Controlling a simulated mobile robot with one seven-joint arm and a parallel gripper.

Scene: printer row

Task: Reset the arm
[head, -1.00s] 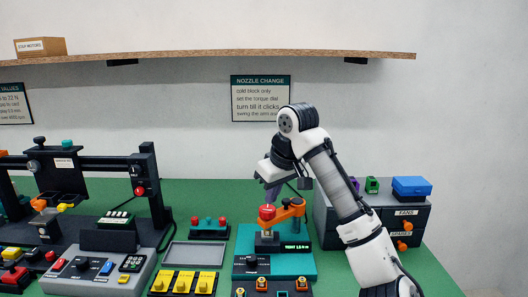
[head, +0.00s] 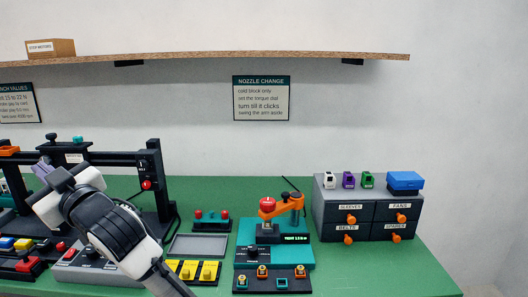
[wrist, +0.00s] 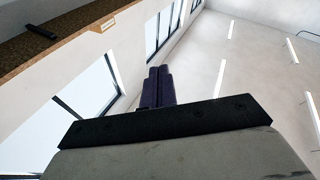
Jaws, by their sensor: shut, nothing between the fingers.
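My gripper (head: 42,171) is at the left of the head view, raised in front of the printer frame. Its dark purple fingers point up and away. In the wrist view the two fingers (wrist: 157,88) lie together with nothing between them, and only windows, shelf and ceiling show behind. My arm reaches up from the bottom of the head view and hides part of the grey control panel and the printer behind it.
The teal nozzle station (head: 300,254) with its orange arm (head: 291,203) stands mid-table. A grey drawer unit (head: 325,224) is at the right. A grey tray (head: 198,246) and yellow switches (head: 208,271) lie left of the station. A wooden shelf (head: 220,57) runs above.

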